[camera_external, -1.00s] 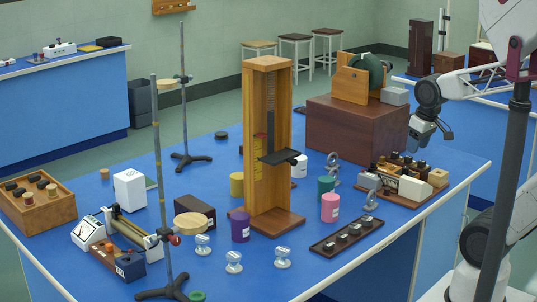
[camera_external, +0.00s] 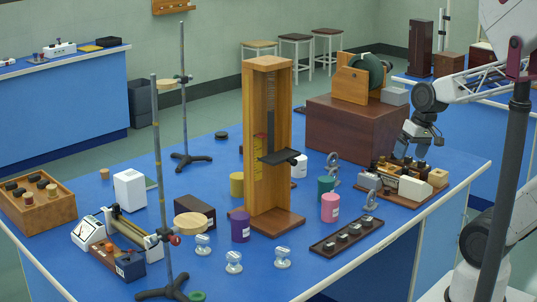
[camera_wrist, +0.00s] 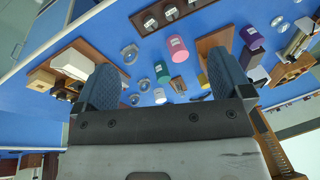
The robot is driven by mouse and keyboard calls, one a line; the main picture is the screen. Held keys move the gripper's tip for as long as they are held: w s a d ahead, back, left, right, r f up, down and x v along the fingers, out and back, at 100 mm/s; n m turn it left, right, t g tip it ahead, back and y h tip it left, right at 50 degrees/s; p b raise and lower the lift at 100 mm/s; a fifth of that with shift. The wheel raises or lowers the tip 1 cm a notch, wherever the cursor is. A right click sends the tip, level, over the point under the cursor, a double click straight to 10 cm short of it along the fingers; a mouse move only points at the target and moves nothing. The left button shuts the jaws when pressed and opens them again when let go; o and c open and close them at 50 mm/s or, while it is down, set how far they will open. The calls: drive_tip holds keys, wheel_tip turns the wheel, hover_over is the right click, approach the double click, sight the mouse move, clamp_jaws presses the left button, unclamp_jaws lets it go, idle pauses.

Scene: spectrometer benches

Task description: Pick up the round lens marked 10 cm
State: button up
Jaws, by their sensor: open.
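Several round clear lenses on small stands are on the blue bench; no 10 cm marking is readable. More lenses (camera_external: 234,262) sit at the front. My gripper (camera_external: 419,146) is open and empty, above the back of the wooden tray of blocks. Its two fingers (camera_wrist: 163,66) show spread apart in the wrist view.
The wooden tray with bottles and blocks (camera_external: 412,199) is below my gripper. The brown box (camera_external: 345,134) with a wheel is left of it. Pink (camera_external: 330,208) and green (camera_external: 325,186) cylinders and a tall wooden stand (camera_external: 282,150) are near the lenses.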

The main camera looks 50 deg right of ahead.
sight(373, 197)
drive_tip(key=w+a+f+m+t+y, duration=0.1)
drive_tip(key=w+f+m+t+y, duration=0.45)
drive_tip(key=w+f+m, duration=0.7)
drive_tip(key=w+d+f+m+t+h, duration=0.1)
drive_tip(key=d+f+m+h, duration=0.1)
drive_tip(key=d+f+m, duration=0.2)
drive_tip(key=w+d+f+m+t+h, duration=0.1)
drive_tip(key=d+f+m, duration=0.3)
drive_tip(key=m, duration=0.5)
drive_tip(key=w+d+f+m+t+h, duration=0.1)
drive_tip(key=d+f+m+t+h, duration=0.2)
drive_tip(key=d+m, duration=0.3)
drive_tip(key=shift+w+d+f+m+t, duration=0.2)
drive_tip(key=shift+d+f+m+t, duration=0.05)
drive_tip(key=shift+f+m, duration=0.45)
drive_tip(key=shift+x, duration=1.3)
drive_tip(key=shift+x, duration=2.6)
